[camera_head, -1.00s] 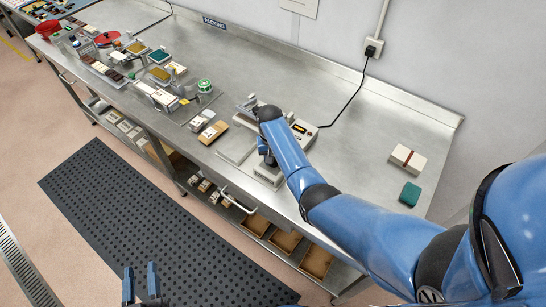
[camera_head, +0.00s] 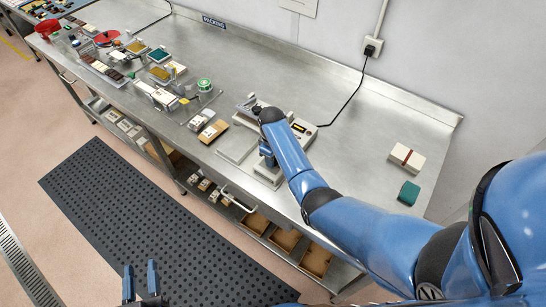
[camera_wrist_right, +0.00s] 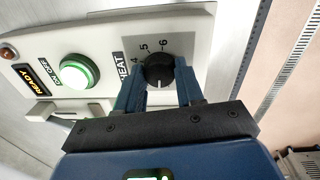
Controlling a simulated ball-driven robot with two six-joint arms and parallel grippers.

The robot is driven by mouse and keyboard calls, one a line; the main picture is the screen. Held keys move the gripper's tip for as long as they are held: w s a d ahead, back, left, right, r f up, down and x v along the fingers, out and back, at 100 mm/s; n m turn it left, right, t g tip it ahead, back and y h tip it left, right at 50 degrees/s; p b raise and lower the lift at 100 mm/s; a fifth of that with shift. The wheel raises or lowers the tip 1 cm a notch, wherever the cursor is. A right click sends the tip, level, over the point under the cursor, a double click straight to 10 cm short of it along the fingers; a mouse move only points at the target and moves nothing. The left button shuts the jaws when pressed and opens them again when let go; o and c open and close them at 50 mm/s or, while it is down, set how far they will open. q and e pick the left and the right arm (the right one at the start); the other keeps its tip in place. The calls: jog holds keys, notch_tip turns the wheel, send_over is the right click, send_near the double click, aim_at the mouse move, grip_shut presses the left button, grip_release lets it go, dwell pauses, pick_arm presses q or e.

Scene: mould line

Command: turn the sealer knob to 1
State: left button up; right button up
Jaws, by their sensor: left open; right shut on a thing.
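The sealer (camera_head: 303,128) is a pale grey machine on the steel bench, partly hidden by my right arm. In the right wrist view its panel shows a black round knob (camera_wrist_right: 158,72) beside the word HEAT, with the dial numbers 4, 5 and 6 visible. My right gripper (camera_wrist_right: 157,82) is shut on the knob, one blue finger on each side. In the head view the right gripper (camera_head: 268,156) is at the sealer's front. My left gripper (camera_head: 140,281) is open and empty, low over the floor.
The panel also has a green-ringed white button (camera_wrist_right: 76,74) and a READY display (camera_wrist_right: 31,79). A banded white box (camera_head: 406,158) and a green block (camera_head: 409,193) lie to the right. Trays and boxes crowd the bench's left. A black cable runs from the sealer to the wall socket.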

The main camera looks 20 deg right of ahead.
jog(key=shift+n, duration=1.5)
jog(key=o, duration=1)
jog(key=shift+o, duration=0.2)
jog(key=shift+r, duration=0.15)
notch_tip(320, 180, up, 10)
jog(key=b, duration=0.2)
jog(key=shift+s+a+r, duration=0.15)
jog(key=shift+s+r, duration=0.05)
jog(key=shift+r, duration=0.05)
